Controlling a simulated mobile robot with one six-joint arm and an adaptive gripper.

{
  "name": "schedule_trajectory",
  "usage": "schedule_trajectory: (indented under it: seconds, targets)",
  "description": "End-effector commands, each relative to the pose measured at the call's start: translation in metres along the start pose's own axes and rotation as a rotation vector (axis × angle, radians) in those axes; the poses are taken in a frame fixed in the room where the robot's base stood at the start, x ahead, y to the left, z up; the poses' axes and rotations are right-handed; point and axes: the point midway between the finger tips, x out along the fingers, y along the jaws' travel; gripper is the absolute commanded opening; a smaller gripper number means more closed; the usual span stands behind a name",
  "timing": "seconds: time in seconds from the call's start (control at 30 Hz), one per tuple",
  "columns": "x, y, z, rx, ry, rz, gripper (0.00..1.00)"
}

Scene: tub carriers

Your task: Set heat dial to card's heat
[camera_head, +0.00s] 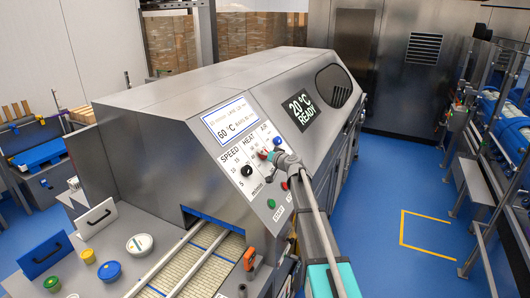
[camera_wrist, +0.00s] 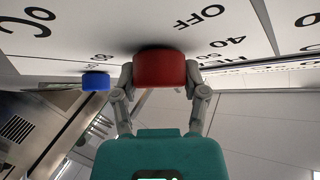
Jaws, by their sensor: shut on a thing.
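The red heat dial (camera_head: 263,155) is on the sloped control panel, under the word HEAT. My gripper (camera_head: 271,157) is at this dial. In the wrist view, the two fingers of my gripper (camera_wrist: 159,78) are closed on opposite sides of the red dial (camera_wrist: 160,66). The marks OFF and 40 show near it; its pointer is not visible. The white card (camera_head: 229,119) above the dials reads 60 °C. The dark display (camera_head: 301,110) reads 20 °C READY.
A black speed knob (camera_head: 246,171) and a blue air knob (camera_head: 277,141) flank the red dial. The blue knob also shows in the wrist view (camera_wrist: 95,81). Lidded tubs stand left on the counter.

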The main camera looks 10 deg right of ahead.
Motion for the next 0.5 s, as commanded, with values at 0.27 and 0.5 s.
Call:
schedule_trajectory:
  seconds: [0.27, 0.5]
  targets:
    - [0.0006, -0.001, -0.0021, 0.104, 0.002, 0.093, 0.09]
    - [0.0008, -0.0005, -0.002, 0.184, 0.002, 0.167, 0.09]
